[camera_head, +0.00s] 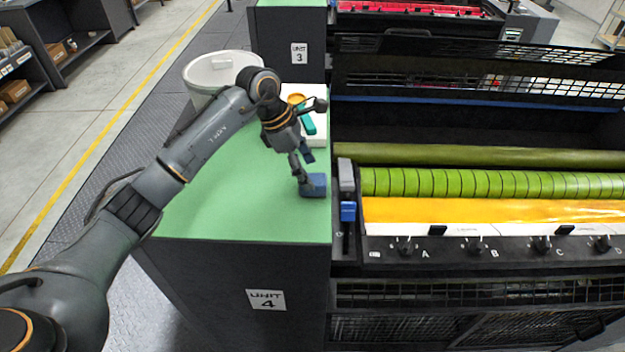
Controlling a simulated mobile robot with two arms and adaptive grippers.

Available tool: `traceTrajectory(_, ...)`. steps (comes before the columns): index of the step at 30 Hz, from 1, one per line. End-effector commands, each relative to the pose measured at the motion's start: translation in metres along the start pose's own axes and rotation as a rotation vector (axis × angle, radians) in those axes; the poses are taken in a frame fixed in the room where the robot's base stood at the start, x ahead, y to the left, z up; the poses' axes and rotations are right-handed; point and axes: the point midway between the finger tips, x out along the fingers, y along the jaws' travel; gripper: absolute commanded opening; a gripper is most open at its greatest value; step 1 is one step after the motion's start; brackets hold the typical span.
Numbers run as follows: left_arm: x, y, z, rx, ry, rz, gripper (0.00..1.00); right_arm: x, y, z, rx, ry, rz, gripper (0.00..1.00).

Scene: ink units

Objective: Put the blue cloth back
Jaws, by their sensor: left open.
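A small folded blue cloth (315,184) lies on the green top (225,205) of the Unit 4 cabinet, close to its right edge. My left gripper (304,172) reaches down over the cabinet from the left. Its fingers are open, right at the cloth's left and far side. I cannot tell whether a fingertip touches the cloth. My right gripper is out of view.
A white bucket (203,82) stands behind my left arm. A teal tool (307,121) lies near a white tray (319,132) behind the gripper. The press with green rollers (480,184) and yellow ink (480,211) adjoins on the right. The green top's front is clear.

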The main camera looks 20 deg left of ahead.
Motion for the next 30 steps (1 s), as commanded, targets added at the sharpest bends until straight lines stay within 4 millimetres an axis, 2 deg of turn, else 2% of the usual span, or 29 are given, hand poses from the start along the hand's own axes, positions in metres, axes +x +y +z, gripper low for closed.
traceTrajectory(1, -0.011, 0.002, -0.002, 0.001, 0.0, 0.008, 0.69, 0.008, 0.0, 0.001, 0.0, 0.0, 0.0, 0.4)
traceTrajectory(6, -0.047, 0.001, -0.001, 0.001, 0.0, 0.005, 0.69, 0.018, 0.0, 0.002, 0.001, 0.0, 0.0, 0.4)
traceTrajectory(12, -0.074, 0.001, -0.001, 0.0, 0.001, 0.002, 0.69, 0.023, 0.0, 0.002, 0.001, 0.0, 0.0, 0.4)
traceTrajectory(17, -0.081, 0.0, 0.0, 0.0, 0.0, 0.0, 0.69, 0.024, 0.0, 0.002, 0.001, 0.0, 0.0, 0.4)
traceTrajectory(30, -0.081, 0.0, 0.0, 0.0, 0.0, 0.0, 0.69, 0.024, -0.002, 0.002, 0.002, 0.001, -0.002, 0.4)
